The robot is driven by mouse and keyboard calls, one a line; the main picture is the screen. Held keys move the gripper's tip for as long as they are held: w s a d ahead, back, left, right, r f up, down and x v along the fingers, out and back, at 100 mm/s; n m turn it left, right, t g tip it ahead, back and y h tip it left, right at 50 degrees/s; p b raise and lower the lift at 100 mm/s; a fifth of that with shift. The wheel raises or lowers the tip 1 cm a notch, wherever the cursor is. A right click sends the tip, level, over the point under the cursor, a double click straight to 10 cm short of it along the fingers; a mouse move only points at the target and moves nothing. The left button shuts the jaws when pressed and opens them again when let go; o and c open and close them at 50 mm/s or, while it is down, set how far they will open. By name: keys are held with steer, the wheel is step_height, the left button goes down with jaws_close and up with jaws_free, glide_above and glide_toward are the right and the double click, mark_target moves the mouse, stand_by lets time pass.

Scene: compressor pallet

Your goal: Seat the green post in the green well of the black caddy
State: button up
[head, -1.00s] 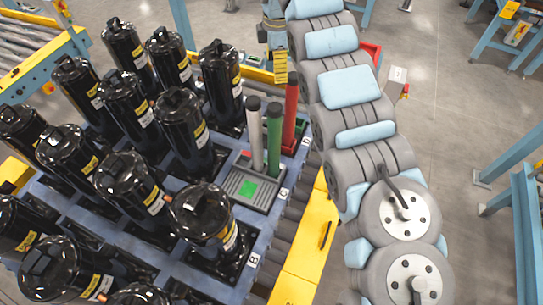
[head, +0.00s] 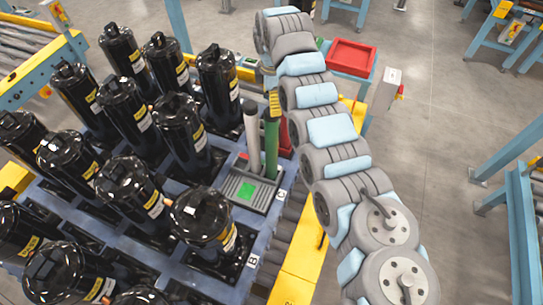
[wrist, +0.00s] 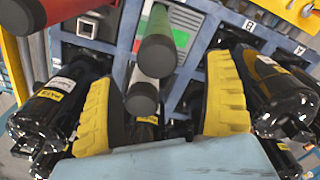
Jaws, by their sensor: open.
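The green post (head: 271,150) stands upright with a dark cap at the back of the black caddy (head: 229,189). A pale grey post (head: 252,138) stands just left of the green post. A red post (head: 285,138) stands behind, partly hidden by my arm. My gripper (wrist: 160,100) is open, its yellow fingers apart above the posts. In the wrist view, the grey post's cap (wrist: 141,98) appears between the fingers, and the green post's cap (wrist: 155,55) lies just above it. Neither is gripped.
Tall black compressors (head: 182,130) crowd the blue pallet (head: 262,240) left of the caddy. A red tray (head: 351,57) stands on a stand behind my arm. Yellow rail plates (head: 300,262) run along the right side. Open floor lies farther right.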

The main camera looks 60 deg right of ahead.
step_height(320, 180, down, 6)
steer(key=p, duration=0.2)
steer(key=shift+d, duration=0.2)
stand_by(0.3)
steer(key=shift+f, duration=0.1)
steer(key=shift+c, duration=0.3)
steer(key=c, duration=1.3)
